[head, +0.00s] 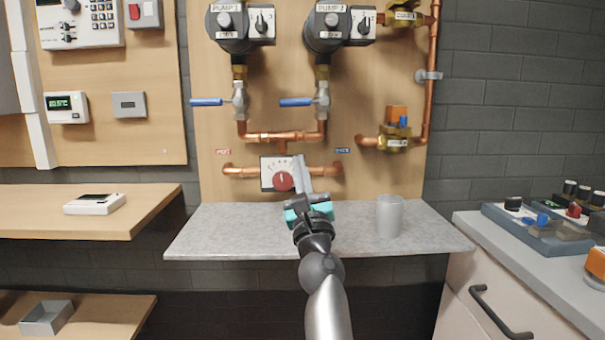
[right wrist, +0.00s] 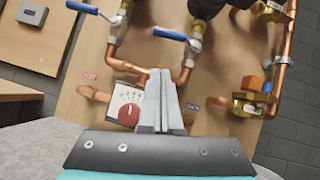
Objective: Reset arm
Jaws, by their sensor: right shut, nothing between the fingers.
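My right arm reaches up from the bottom of the head view. Its gripper (head: 303,176) is shut and empty over the grey stone shelf (head: 220,230). Its fingers also show in the right wrist view (right wrist: 161,95), pressed together. They point toward the pipe panel. In the head view they overlap the right edge of the white mixing valve with a red knob (head: 283,181). In the right wrist view the red knob (right wrist: 129,115) is just left of the fingers. I cannot tell whether the fingers touch the valve. My left gripper is not in view.
A grey cup (head: 389,216) stands on the stone shelf, right of my gripper. Two pumps (head: 227,22) and blue-handled valves (head: 297,102) are above. Copper pipes (head: 240,170) flank the mixing valve. A drawer cabinet (head: 530,270) stands at right, a wooden shelf (head: 40,220) at left.

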